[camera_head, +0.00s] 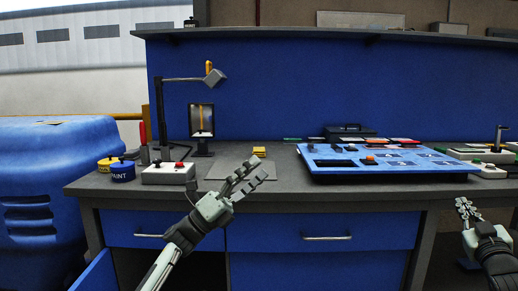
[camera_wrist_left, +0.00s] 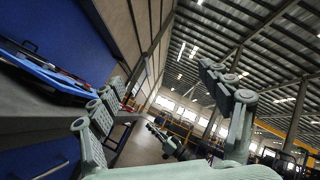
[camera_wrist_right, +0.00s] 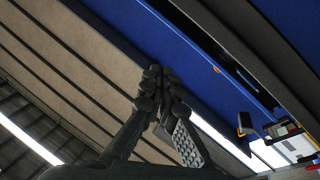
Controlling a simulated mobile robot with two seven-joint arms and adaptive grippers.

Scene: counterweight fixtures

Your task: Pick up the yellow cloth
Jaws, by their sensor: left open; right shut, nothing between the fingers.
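The yellow cloth (camera_head: 259,151) appears as a small folded yellow stack lying on the dark workbench, near the back edge of a grey mat. My left gripper (camera_head: 256,173) is open and empty in front of the cloth and lower in the picture, apart from it. Its spread fingers also show in the left wrist view (camera_wrist_left: 160,78), with nothing between them; I do not make out the cloth there. My right gripper (camera_head: 467,209) is shut and empty at the right, in front of the bench. Its fingertips meet in the right wrist view (camera_wrist_right: 160,80).
The workbench (camera_head: 290,187) holds a blue panel (camera_head: 330,172) with parts on the right. A white box with a red button (camera_head: 168,175), paint pots (camera_head: 123,173) and a lamp (camera_head: 213,78) stand left. A drawer (camera_head: 95,276) is open at lower left.

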